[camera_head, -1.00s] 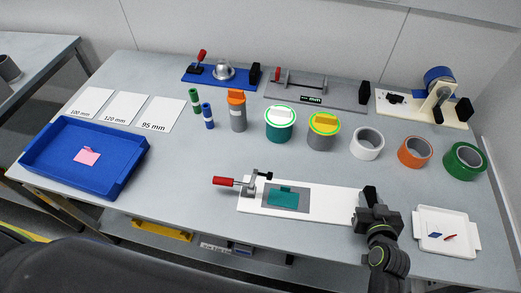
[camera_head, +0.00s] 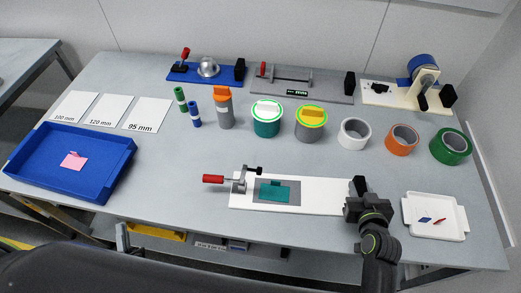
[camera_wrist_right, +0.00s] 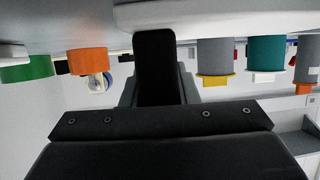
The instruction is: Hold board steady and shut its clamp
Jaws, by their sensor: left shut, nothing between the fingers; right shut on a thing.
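The white board (camera_head: 320,193) lies on the table's front half, with a grey pad (camera_head: 294,187) and a teal piece (camera_head: 274,193) on it. Its clamp (camera_head: 240,182) stands at the left end. The red handle (camera_head: 213,179) points left, lying nearly flat, and the black-tipped arm (camera_head: 254,170) appears raised behind the teal piece. My right gripper (camera_head: 358,188) is shut on the board's right end. In the right wrist view, a dark finger (camera_wrist_right: 154,65) overlaps the white board's edge (camera_wrist_right: 215,14). My left gripper is not seen; a large dark shape fills the bottom left.
A white tray (camera_head: 435,231) with small pieces lies to the right. A blue tray (camera_head: 110,187) with a pink piece is at the left. Canisters and tape rolls (camera_head: 402,139) stand behind the board, with fixtures (camera_head: 303,93) along the back. Table between blue tray and clamp is clear.

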